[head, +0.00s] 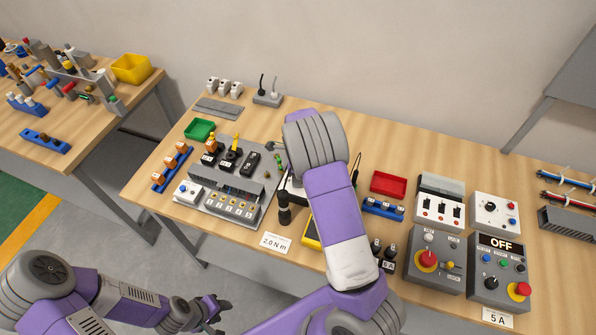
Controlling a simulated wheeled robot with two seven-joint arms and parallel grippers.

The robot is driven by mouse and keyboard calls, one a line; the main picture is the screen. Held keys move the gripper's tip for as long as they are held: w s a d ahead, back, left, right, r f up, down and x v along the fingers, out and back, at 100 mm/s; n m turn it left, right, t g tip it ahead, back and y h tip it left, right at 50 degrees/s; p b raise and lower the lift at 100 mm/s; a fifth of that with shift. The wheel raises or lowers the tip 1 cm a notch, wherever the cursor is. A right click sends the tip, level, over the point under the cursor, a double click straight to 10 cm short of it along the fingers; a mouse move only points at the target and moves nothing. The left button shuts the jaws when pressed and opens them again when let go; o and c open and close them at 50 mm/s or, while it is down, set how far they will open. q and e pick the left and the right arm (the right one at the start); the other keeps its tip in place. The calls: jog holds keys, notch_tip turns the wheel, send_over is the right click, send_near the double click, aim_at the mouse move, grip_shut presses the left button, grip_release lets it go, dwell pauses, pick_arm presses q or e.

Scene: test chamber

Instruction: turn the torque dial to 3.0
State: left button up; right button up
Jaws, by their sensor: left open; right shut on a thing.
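A card reading "2.0 N m" (275,242) lies at the front edge of the workbench. Just behind it stands a dark upright cylinder (284,215), perhaps part of the torque tool. A yellow-edged device (311,235) beside it is mostly covered by my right forearm. I cannot make out the torque dial or its scale. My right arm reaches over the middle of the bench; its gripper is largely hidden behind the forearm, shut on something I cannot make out. My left gripper (216,308) is open and empty, low in front of the bench.
Left of my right arm is a grey panel (225,206) with switches and connectors. A green tray (200,130) is behind it. To the right are a red tray (388,184), switch boxes and a control box reading "OFF" (500,268). A second cluttered bench stands far left.

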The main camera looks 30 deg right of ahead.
jog(key=m+p, duration=0.4)
jog(key=m, duration=0.2)
jog(key=shift+r+m, duration=0.15)
jog(key=shift+m, duration=0.15)
jog(key=shift+m+p, duration=1.3)
jog(key=shift+m, duration=0.7)
jog(key=o, duration=1)
jog(key=shift+o, duration=0.2)
notch_tip(320, 180, up, 7)
jog(key=shift+r, duration=0.15)
